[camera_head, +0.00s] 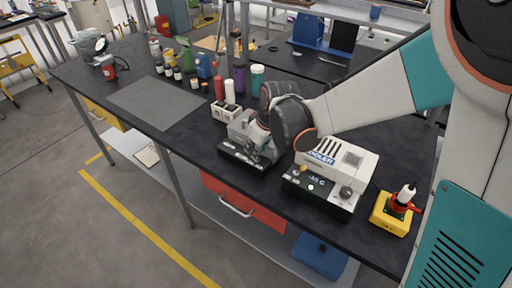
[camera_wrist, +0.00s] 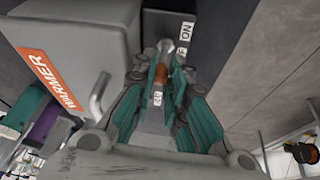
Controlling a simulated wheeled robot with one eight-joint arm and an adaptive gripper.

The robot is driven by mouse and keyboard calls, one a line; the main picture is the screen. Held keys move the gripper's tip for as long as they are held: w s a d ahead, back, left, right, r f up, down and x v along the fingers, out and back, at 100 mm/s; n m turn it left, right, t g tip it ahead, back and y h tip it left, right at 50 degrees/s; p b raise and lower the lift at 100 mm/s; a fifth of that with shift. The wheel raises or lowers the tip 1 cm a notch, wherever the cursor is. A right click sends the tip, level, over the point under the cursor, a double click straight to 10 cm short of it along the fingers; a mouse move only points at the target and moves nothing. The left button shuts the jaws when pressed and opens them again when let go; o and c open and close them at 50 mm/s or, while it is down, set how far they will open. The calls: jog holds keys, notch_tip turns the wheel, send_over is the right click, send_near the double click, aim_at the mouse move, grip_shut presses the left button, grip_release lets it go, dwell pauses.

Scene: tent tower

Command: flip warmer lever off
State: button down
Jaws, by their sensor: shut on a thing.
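The warmer (camera_wrist: 75,45) is a grey box with an orange WARMER label (camera_wrist: 46,80), at the left of the wrist view. It also stands on the bench in the head view (camera_head: 238,128), partly hidden by my gripper. My gripper (camera_wrist: 167,70) is at the warmer's dark front panel, its teal-padded fingers shut on the lever (camera_wrist: 166,46). The lever's silver end shows beyond the fingertips, beside a white ON/OFF label (camera_wrist: 186,33); the rest is mostly hidden. In the head view, my gripper (camera_head: 262,148) covers the lever.
The cooler (camera_head: 335,170) stands close to the right of the warmer. A yellow box with a red-and-white switch (camera_head: 392,214) is further right. Bottles (camera_head: 230,90) and a white socket block (camera_head: 226,113) stand behind. A grey mat (camera_head: 155,102) lies to the left.

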jog(key=shift+w+a+r+g+h, duration=0.1)
jog(key=shift+w+a+g+h, duration=0.05)
jog(key=shift+a+g+h, duration=0.15)
jog(key=shift+w+a+f+g+h+p, duration=0.2)
jog(key=shift+w+a+g+h+p, duration=0.1)
jog(key=shift+g+h, duration=0.4)
jog(key=c, duration=1.9)
grip_release()
jog(key=shift+r, duration=0.1)
jog(key=r, duration=0.2)
jog(key=s+r, duration=0.1)
jog(key=r, duration=0.4)
jog(key=shift+s+d+r, duration=0.1)
jog(key=shift+s, duration=0.05)
